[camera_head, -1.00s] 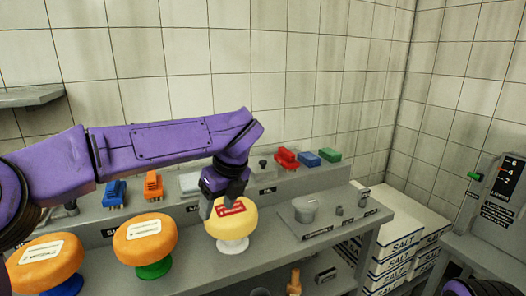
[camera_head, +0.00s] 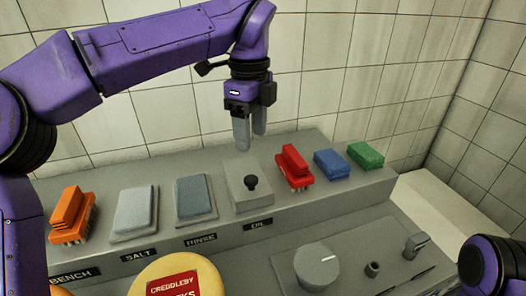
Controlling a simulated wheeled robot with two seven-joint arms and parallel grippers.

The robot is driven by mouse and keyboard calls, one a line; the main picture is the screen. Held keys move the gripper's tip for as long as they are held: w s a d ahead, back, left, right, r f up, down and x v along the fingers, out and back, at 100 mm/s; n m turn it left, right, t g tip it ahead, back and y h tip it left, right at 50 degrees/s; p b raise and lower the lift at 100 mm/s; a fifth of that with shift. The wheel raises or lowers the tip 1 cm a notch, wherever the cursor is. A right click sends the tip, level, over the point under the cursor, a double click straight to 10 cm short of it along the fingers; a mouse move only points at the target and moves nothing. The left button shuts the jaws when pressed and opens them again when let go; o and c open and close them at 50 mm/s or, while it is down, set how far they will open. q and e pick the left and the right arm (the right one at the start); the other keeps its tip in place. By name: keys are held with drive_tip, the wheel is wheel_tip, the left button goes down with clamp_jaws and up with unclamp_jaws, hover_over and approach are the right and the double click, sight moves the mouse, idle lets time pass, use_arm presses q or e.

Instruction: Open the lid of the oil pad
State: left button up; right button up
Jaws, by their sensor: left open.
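The oil pad's lid (camera_head: 247,193) is a grey box-like cover with a round black knob (camera_head: 251,183) on top. It sits shut on the raised ledge behind the OIL label (camera_head: 258,225). My left gripper (camera_head: 252,138) points downward with its two grey fingers apart. It is empty and hangs above and behind the lid, not touching the knob. Part of my right arm (camera_head: 492,262) shows at the lower right edge; its gripper is out of the picture.
On the ledge, an orange brush (camera_head: 70,216), salt pad (camera_head: 136,211) and rinse pad (camera_head: 195,197) stand left of the lid. A red brush (camera_head: 294,167), blue block (camera_head: 331,164) and green block (camera_head: 365,155) stand right. A yellow cheese wheel (camera_head: 150,280) and grey dial (camera_head: 317,265) are in front.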

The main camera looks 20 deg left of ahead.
use_arm(q)
hover_over(251, 178)
drive_tip(key=s, duration=0.1)
wheel_tip(251, 178, down, 5)
drive_tip(key=shift+s+r, duration=0.1)
drive_tip(key=shift+s, duration=0.05)
drive_tip(key=f, duration=0.1)
drive_tip(key=w+f, duration=0.1)
drive_tip(key=f, duration=0.1)
drive_tip(key=w+f, duration=0.1)
drive_tip(key=f, duration=0.1)
drive_tip(key=shift+f, duration=0.2)
drive_tip(key=shift+s+r, duration=0.2)
drive_tip(key=shift+s, duration=0.35)
drive_tip(key=shift+c, duration=0.2)
drive_tip(key=shift+w, duration=0.2)
clamp_jaws()
use_arm(e)
drive_tip(key=shift+s+r, duration=0.15)
drive_tip(key=shift+s, duration=0.2)
